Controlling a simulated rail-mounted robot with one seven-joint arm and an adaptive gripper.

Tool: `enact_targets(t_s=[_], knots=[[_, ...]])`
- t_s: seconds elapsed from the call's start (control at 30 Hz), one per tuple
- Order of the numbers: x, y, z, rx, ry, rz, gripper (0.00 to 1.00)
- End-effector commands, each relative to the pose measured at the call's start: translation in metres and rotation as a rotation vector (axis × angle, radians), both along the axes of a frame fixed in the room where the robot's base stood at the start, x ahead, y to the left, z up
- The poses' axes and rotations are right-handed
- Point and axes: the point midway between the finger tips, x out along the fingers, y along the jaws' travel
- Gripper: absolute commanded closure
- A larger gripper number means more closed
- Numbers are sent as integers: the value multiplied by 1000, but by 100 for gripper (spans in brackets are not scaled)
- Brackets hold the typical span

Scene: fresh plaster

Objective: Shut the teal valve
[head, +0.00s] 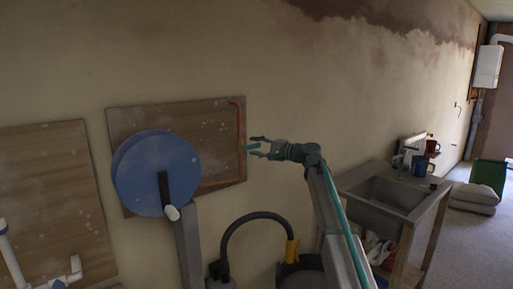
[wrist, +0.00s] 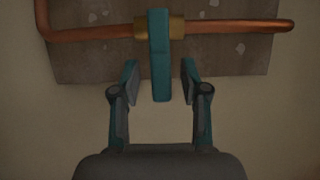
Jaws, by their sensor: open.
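The teal valve lever (wrist: 160,80) shows in the wrist view, set across a brass body (wrist: 177,27) on a copper pipe (wrist: 235,28). It stands crosswise to the pipe. My gripper (wrist: 160,68) is open, with one finger on each side of the lever's free end and a visible gap on both sides. In the head view my gripper (head: 256,147) is at the right edge of a wooden board (head: 145,118) that carries the copper pipe (head: 238,115). There I cannot tell the lever from my teal fingers.
A large blue disc (head: 140,175) with a dark crank stands left of my gripper. A black hose (head: 255,217) curves below. A sink unit (head: 390,193) with mugs stands at the right. Another board (head: 50,190) with white pipes is far left.

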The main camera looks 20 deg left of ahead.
Motion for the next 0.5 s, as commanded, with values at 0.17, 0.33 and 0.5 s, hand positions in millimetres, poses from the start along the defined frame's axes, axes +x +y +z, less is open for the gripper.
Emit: enact_targets(t_s=[0.17, 0.33, 0.5], knots=[[0, -3, 0, 0, -1, -1, 55], [-2, -20, 0, 1, -1, -2, 55], [-6, -52, 0, 1, -1, -2, 55]])
